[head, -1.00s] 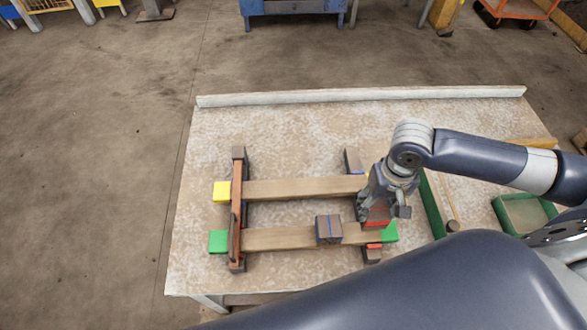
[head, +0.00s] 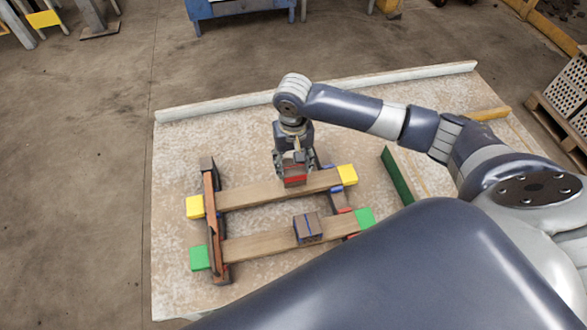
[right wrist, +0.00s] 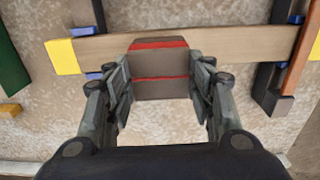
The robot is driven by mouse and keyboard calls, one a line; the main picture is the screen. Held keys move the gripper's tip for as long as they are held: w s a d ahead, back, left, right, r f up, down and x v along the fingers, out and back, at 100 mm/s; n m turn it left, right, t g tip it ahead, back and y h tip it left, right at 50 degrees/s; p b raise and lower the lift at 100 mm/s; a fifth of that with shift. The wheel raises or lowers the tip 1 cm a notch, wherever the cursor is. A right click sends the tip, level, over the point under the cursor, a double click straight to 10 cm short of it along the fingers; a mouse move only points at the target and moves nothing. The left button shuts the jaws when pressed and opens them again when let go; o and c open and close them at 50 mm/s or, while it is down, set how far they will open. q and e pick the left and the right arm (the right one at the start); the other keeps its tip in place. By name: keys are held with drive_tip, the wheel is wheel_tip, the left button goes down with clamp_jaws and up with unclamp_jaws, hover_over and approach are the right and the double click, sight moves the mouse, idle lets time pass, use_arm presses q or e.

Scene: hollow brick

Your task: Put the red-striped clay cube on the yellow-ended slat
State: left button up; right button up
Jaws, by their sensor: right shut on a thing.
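The red-striped clay cube (head: 295,181) is between the fingers of my right gripper (head: 294,163), which is shut on it. In the right wrist view the cube (right wrist: 160,72) shows a red stripe, with the fingers (right wrist: 160,90) on both its sides. The cube is over the yellow-ended slat (head: 250,195), right of its middle in the head view. I cannot tell whether it touches the slat. The slat also shows behind the cube in the right wrist view (right wrist: 235,42). My left gripper is not in view.
A green-ended slat (head: 265,244) lies parallel in front, bearing a blue-striped cube (head: 308,228). Both slats rest across dark side rails, the left one with an orange-brown bar (head: 212,210). A green-walled tray (head: 397,174) stands to the right. A pale ledge (head: 220,102) edges the table's back.

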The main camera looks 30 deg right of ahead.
sight(294, 166)
wheel_tip(294, 166, down, 3)
drive_tip(key=shift+f, duration=0.3)
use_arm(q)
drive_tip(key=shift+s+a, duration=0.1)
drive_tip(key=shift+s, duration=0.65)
use_arm(e)
drive_tip(key=o, duration=1.1)
drive_tip(key=shift+f, duration=0.1)
drive_tip(key=shift+c, duration=0.2)
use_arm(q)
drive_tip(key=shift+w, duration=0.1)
use_arm(e)
wheel_tip(294, 166, up, 12)
drive_tip(key=shift+r, duration=0.15)
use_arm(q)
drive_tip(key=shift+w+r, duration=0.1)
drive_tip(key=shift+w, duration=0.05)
use_arm(e)
drive_tip(key=shift+s, duration=0.15)
